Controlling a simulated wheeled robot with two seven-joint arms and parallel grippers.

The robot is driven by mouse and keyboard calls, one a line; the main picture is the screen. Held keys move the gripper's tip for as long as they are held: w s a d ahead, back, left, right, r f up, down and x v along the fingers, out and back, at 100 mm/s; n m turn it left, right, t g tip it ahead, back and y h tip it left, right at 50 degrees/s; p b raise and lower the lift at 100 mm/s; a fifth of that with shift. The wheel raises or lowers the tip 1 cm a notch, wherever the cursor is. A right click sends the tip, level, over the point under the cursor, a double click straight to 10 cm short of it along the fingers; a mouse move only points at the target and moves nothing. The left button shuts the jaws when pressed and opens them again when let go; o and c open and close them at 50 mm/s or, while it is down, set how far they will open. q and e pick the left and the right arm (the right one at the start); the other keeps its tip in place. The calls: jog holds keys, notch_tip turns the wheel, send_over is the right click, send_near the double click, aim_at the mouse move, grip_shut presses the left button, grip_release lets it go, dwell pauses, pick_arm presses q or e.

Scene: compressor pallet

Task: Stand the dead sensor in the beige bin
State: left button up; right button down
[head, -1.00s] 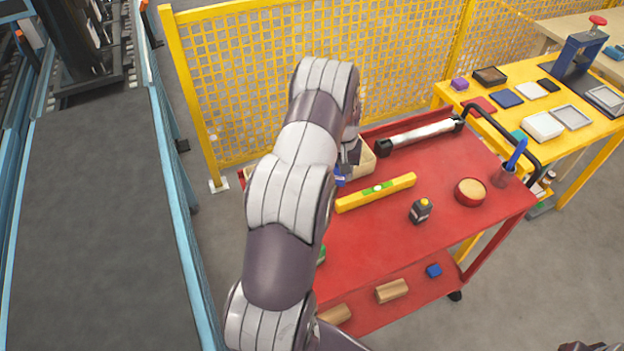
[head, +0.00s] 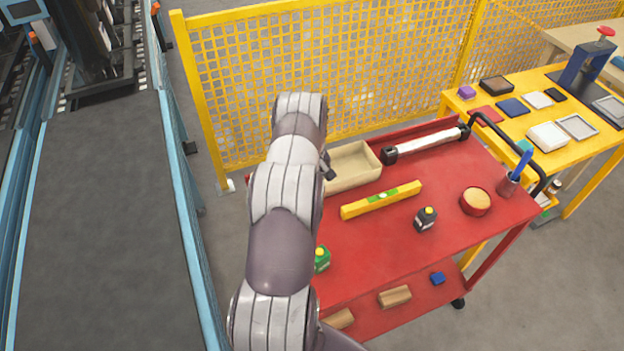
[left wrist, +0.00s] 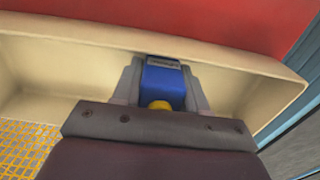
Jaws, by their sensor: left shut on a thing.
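The beige bin (head: 352,168) stands at the back left of the red cart's top; my left arm covers its left part in the head view. In the left wrist view the bin's wall (left wrist: 50,40) runs around my left gripper (left wrist: 160,88). That gripper is shut on the dead sensor (left wrist: 162,82), a blue block with a dark label and a yellow end. The sensor is over or inside the bin; I cannot tell whether it touches the floor. In the head view the sensor is hidden behind my arm. My right gripper is out of view.
Yellow mesh fencing (head: 330,70) stands behind. The cart's middle front is clear.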

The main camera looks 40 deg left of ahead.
pick_arm(q)
jog(key=shift+f, duration=0.2)
jog(key=shift+f, duration=0.15)
jog(key=o, duration=0.7)
jog(key=shift+b, duration=0.3)
jog(key=o, duration=0.4)
